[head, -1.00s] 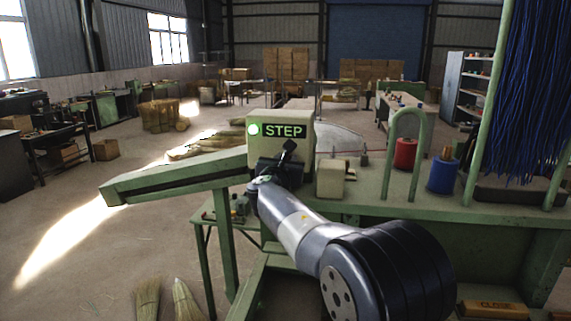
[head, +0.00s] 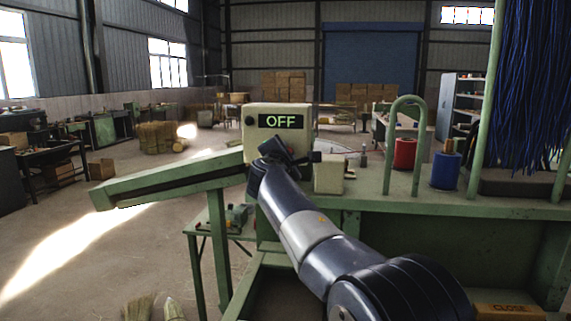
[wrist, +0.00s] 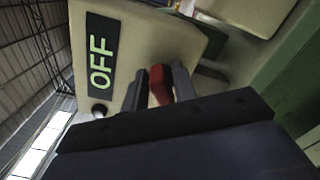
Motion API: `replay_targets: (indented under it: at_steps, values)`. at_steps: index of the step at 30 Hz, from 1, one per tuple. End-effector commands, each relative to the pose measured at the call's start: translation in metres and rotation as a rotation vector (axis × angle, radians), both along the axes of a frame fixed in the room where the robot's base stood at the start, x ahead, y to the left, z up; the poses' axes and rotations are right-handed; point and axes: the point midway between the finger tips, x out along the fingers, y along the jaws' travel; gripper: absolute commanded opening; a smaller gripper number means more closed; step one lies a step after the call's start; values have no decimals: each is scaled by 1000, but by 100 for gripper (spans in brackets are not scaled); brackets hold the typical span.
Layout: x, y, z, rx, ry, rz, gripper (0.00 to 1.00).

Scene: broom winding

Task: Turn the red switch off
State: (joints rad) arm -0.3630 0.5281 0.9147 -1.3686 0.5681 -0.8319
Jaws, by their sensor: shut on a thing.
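The beige control box (head: 262,108) stands on the green bench, and its display (head: 280,121) reads OFF. The round lamp (head: 249,121) left of the display is dark. In the wrist view the same display (wrist: 101,52) reads OFF, turned on its side. The red switch (wrist: 159,85) sticks out of the box face below the display, between the two dark fingers of my gripper (wrist: 161,86). My gripper is shut on it. In the head view my gripper (head: 279,148) is at the box front and hides the switch.
A smaller beige box (head: 329,174) stands just right of the control box. A green hoop (head: 420,145), a red spool (head: 404,153) and a blue spool (head: 446,170) stand further right on the bench. A long green arm (head: 165,180) extends left.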

Motion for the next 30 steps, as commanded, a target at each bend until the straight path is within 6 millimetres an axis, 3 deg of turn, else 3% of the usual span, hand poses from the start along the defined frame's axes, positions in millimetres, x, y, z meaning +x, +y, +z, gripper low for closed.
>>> replay_targets:
  at_steps: [15, 30]
  values:
    - [0, -2, -10, 429, -81, 0, 4]
    - [0, -2, -10, 594, -112, -2, 4]
